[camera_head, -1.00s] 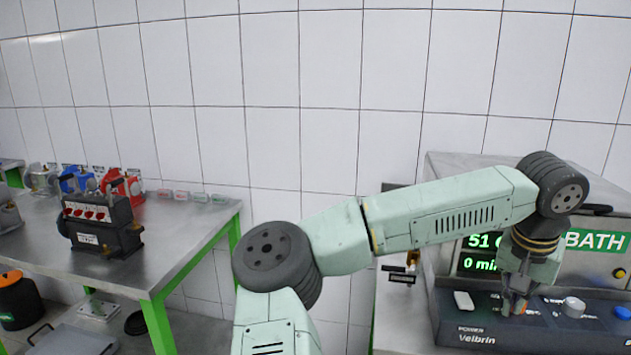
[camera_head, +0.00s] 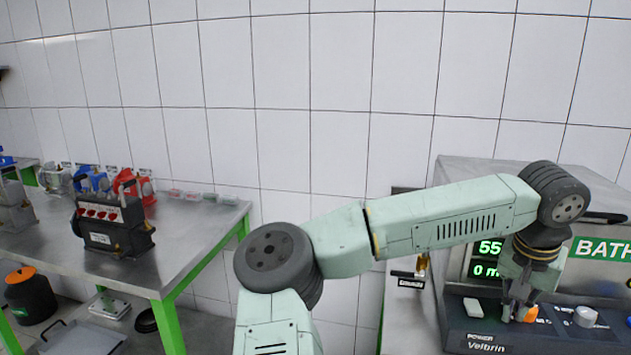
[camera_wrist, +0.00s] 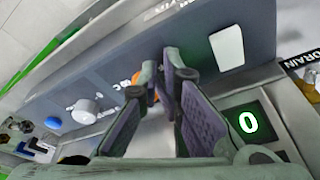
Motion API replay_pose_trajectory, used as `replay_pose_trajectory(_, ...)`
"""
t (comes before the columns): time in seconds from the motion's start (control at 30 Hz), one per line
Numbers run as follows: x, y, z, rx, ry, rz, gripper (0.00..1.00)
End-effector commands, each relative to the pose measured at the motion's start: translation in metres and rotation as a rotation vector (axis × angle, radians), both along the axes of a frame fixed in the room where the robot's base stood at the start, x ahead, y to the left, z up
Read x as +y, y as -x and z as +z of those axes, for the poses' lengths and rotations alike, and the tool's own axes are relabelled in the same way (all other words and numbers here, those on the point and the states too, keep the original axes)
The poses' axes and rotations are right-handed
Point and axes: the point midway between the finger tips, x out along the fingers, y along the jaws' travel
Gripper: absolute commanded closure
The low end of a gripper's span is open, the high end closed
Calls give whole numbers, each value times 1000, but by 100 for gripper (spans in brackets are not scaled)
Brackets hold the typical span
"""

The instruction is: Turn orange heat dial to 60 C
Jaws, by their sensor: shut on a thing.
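The orange heat dial (camera_head: 530,314) is on the dark front panel of the bath unit, mostly hidden by my gripper (camera_head: 516,308). The gripper points down at the panel with its fingers around the dial. In the wrist view, the fingertips (camera_wrist: 163,76) are close together and orange parts of the dial (camera_wrist: 135,92) show beside and between them. The green display (camera_head: 489,248) reads about 55 on its upper line, with the unit hidden by my wrist. The lower line reads 0 m, cut off by my wrist.
A white switch (camera_head: 473,307) is left of the dial. A white knob (camera_head: 585,317) is to its right; a blue button (camera_wrist: 54,123) shows in the wrist view. A steel table (camera_head: 190,240) with a dark device (camera_head: 113,227) stands at left.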

Motion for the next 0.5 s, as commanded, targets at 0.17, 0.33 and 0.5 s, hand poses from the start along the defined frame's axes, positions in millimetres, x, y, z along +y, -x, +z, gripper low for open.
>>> replay_pose_trajectory(0.17,3,2,2,1,-2,-1,100)
replay_pose_trajectory(0.33,3,2,21,0,0,-1,100)
replay_pose_trajectory(0.5,3,2,41,-1,0,-2,100)
